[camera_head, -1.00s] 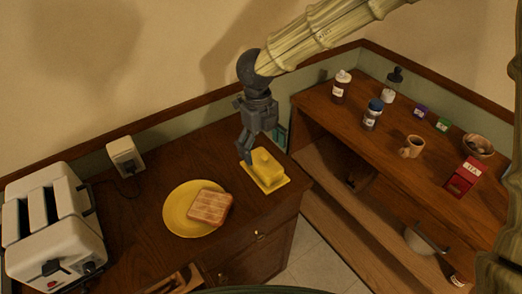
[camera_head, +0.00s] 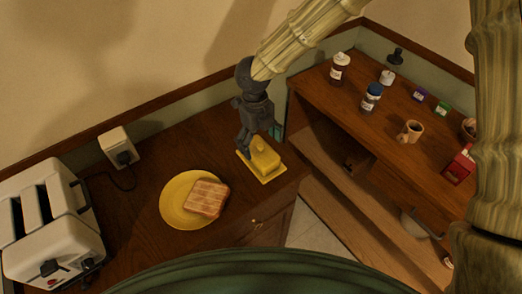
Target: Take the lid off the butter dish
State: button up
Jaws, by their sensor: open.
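The yellow butter dish (camera_head: 265,161) sits on the wooden counter near its right end. Its lid (camera_head: 264,152) is on the yellow base plate (camera_head: 271,179), with a small raised part on top. My gripper (camera_head: 246,145) is at the dish's back left side, fingers pointing down, open. One finger overlaps the lid's left end in the picture; I cannot tell whether it touches. The gripper hides the back left part of the dish.
A yellow plate with toast (camera_head: 206,198) lies left of the dish. A white toaster (camera_head: 50,225) and a wall outlet (camera_head: 118,147) are further left. A second wooden counter (camera_head: 350,118) on the right holds jars, a mug (camera_head: 411,131) and a red box (camera_head: 459,165).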

aim_at(260, 144)
notch_tip(260, 144, down, 3)
jog(key=shift+f+p, duration=0.1)
jog(key=shift+p, duration=0.45)
jog(key=shift+s+d+f, duration=0.15)
jog(key=shift+f, duration=0.2)
jog(key=c, duration=1.2)
